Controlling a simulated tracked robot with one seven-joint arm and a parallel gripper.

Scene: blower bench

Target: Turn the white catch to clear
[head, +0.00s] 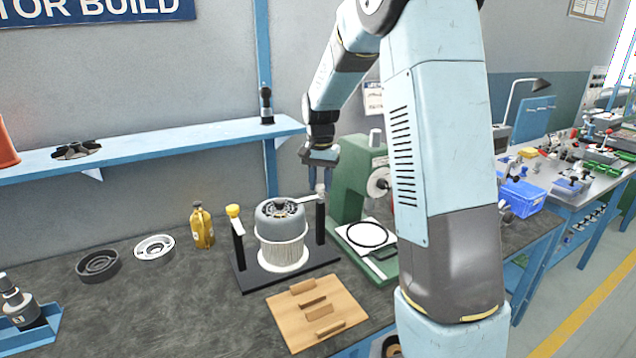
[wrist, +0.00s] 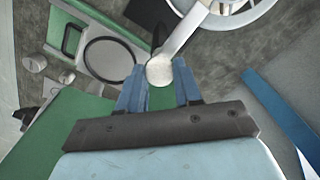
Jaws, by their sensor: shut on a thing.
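The white catch (head: 319,188) sits on top of the right black post (head: 320,222) of the blower stand. Its flat arm points left and reaches over the edge of the grey blower housing (head: 281,222). In the wrist view the catch's round end (wrist: 159,72) lies between my blue fingertips, and its arm runs up and right towards the round housing (wrist: 235,15). My gripper (head: 320,177) points down at the post from above and is shut on the white catch; it also shows in the wrist view (wrist: 158,88). A yellow catch (head: 233,211) tops the left post.
A green press (head: 350,190) stands close on the right of the stand. A wooden board (head: 318,311) with blocks lies in front. A yellow bottle (head: 202,228) and two rings (head: 154,247) are on the left. A blue shelf (head: 190,141) runs behind.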

